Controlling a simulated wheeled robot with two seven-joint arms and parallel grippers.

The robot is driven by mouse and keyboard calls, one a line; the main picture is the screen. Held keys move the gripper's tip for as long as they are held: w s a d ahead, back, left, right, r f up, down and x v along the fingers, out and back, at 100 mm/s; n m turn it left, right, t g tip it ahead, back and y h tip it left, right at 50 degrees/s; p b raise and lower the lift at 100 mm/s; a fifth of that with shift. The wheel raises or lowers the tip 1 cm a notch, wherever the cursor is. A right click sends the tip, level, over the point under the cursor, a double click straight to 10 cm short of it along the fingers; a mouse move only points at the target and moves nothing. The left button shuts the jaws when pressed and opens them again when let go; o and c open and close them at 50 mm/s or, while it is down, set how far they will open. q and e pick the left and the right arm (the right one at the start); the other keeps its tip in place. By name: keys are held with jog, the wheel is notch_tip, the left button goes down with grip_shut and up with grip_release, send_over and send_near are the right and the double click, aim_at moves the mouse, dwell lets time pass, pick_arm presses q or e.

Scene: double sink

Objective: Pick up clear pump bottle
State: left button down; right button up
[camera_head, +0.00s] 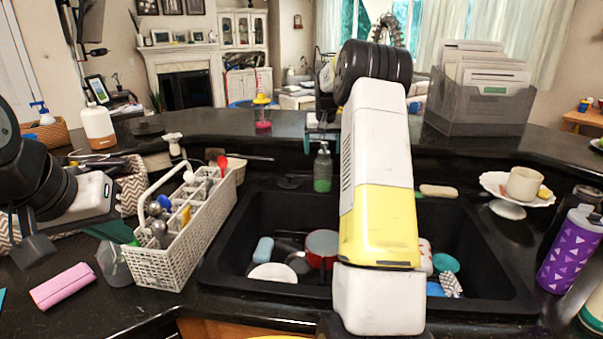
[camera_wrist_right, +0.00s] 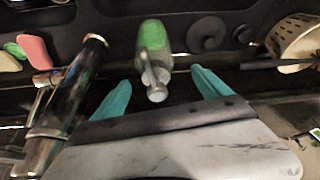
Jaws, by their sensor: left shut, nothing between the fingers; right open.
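The clear pump bottle (camera_head: 323,170) holds green liquid and stands upright on the dark ledge behind the double sink, just left of my right arm. In the right wrist view the bottle (camera_wrist_right: 154,42) lies ahead of my right gripper (camera_wrist_right: 160,79), its pump head pointing toward the gap between the two teal fingers. My right gripper is open and empty. My left gripper (camera_head: 32,250) is shut and empty over the left counter, far from the bottle.
A shiny dark faucet (camera_wrist_right: 65,105) stands left of my right gripper in the wrist view. The double sink (camera_head: 220,262) holds dishes. A white caddy (camera_head: 160,268) stands left, a white cake stand (camera_head: 507,208) with a cup right. A raised counter (camera_head: 285,126) runs behind.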

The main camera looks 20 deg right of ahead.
aim_at(323, 158)
jog(key=x, duration=0.5)
jog(key=shift+s+d+f, duration=0.15)
jog(key=shift+d+f, duration=0.05)
jog(key=shift+f, duration=0.05)
jog(key=shift+r, duration=0.1)
grip_shut()
